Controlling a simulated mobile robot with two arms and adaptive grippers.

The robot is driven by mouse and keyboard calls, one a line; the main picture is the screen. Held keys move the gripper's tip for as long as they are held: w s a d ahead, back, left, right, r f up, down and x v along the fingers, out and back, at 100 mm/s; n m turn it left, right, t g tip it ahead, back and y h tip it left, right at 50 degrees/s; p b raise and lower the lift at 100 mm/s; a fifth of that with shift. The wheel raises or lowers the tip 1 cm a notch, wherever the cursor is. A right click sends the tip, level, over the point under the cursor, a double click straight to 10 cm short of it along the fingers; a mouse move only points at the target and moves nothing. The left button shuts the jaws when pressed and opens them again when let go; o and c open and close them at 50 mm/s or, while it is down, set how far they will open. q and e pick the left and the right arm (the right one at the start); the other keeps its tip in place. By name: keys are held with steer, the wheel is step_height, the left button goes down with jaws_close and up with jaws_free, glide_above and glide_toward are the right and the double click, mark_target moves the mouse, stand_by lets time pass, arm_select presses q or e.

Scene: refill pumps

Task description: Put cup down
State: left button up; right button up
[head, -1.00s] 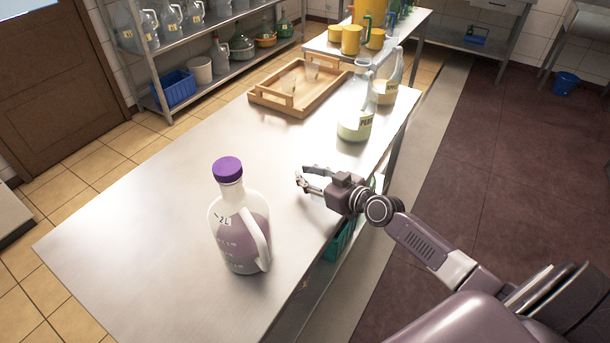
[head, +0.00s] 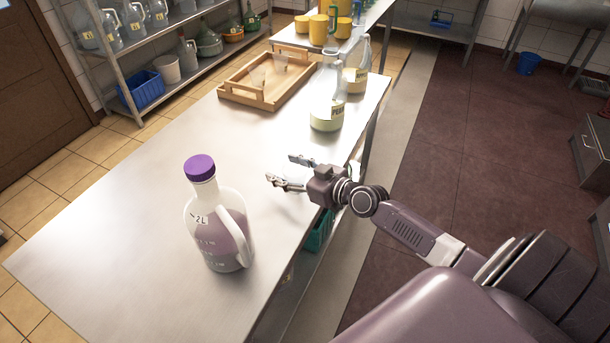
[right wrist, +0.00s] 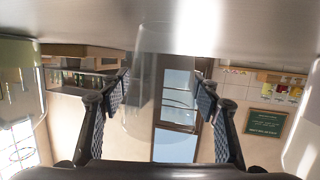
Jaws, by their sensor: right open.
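A clear, see-through cup (right wrist: 146,62) shows in the right wrist view, which is upside down. The cup's base meets the steel table (head: 130,235) there, and the cup looks upright. My right gripper (head: 281,168) is open over the table's right side in the head view. In the right wrist view its two fingers (right wrist: 162,92) stand on either side of the cup, with gaps between the pads and the cup. In the head view the cup is too faint to make out clearly. My left gripper is not in view.
A purple-capped jug (head: 212,240) stands at the table's front. A bottle of pale liquid (head: 327,112) and a similar jug (head: 357,78) stand behind my gripper. A wooden tray (head: 240,94) with clear cups lies at the back. The table's middle left is bare.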

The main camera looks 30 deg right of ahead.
mark_target(304, 177)
steer(key=b+v, duration=0.1)
steer(key=v, duration=0.7)
steer(key=shift+s+d, duration=0.1)
steer(key=shift+s, duration=0.05)
steer(key=shift+v, duration=0.8)
